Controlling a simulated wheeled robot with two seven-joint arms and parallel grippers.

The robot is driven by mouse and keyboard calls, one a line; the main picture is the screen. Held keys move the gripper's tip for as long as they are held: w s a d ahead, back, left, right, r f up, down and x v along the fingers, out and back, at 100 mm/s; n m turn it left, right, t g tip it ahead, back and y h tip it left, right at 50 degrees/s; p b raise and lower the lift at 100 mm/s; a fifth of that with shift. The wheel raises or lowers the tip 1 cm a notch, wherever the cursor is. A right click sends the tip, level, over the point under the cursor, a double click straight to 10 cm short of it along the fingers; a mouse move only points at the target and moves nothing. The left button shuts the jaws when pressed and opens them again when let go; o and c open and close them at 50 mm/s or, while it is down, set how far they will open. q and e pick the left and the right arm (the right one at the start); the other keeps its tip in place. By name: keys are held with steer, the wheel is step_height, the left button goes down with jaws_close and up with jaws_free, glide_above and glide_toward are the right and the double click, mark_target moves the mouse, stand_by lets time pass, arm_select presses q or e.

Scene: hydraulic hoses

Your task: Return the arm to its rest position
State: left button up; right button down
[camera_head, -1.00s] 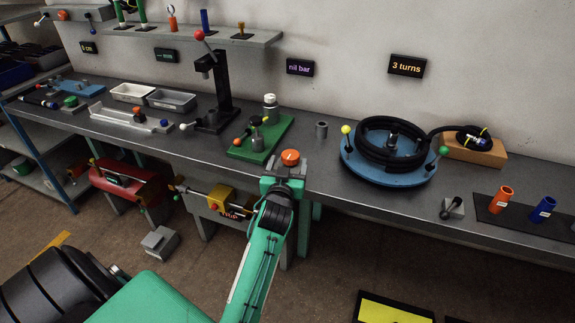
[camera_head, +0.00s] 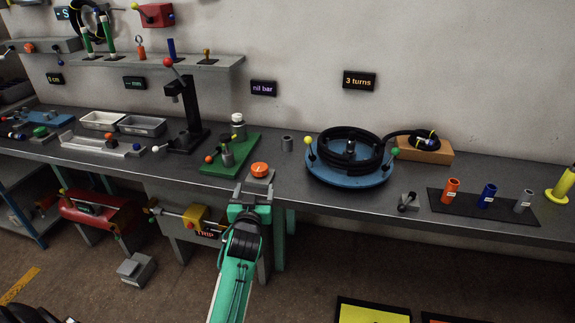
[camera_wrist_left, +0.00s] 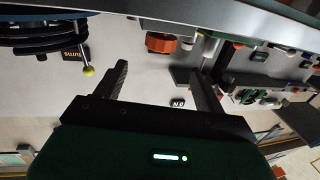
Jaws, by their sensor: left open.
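My left arm (camera_head: 232,285) is green and reaches up from the bottom middle of the head view. Its gripper (camera_head: 252,192) is at the bench's front edge, just in front of an orange round knob (camera_head: 260,169) on a grey block. In the left wrist view the two dark fingers (camera_wrist_left: 162,78) are spread apart with nothing held between them. The orange knob (camera_wrist_left: 161,42) shows beyond the fingers there. Whether the gripper touches the block cannot be told. My right gripper is not in view.
The grey bench (camera_head: 300,185) runs across the view. A blue turntable (camera_head: 352,178) with a coiled black hose stands right of the gripper. A green plate (camera_head: 226,160) and a black press (camera_head: 187,120) stand left. A yellow-and-red machine (camera_head: 196,222) is below the bench.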

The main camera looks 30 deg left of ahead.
arm_select(q)
steer(key=s+d+f+m+g+h, duration=0.2)
steer(key=s+d+f+g, duration=0.25)
steer(key=s, duration=0.75)
steer(key=s+d+f+m+g+h, duration=0.2)
steer(key=s+d+f+g+h, duration=0.3)
steer(key=s, duration=0.6)
steer(key=s+d+f+m+g, duration=0.35)
steer(key=s+d+f, duration=0.25)
steer(key=s, duration=0.6)
step_height(320, 180, down, 26)
steer(key=g+p, duration=0.1)
steer(key=p, duration=0.3)
steer(key=s+a+f+g+p, duration=0.1)
steer(key=s+a+f+p, duration=0.1)
steer(key=s+f, duration=1.5)
steer(key=s+a, duration=0.1)
steer(key=s, duration=0.2)
steer(key=shift+a+f+g+p, duration=0.15)
steer(key=shift+a+g+p, duration=0.15)
steer(key=shift+a+p, duration=0.1)
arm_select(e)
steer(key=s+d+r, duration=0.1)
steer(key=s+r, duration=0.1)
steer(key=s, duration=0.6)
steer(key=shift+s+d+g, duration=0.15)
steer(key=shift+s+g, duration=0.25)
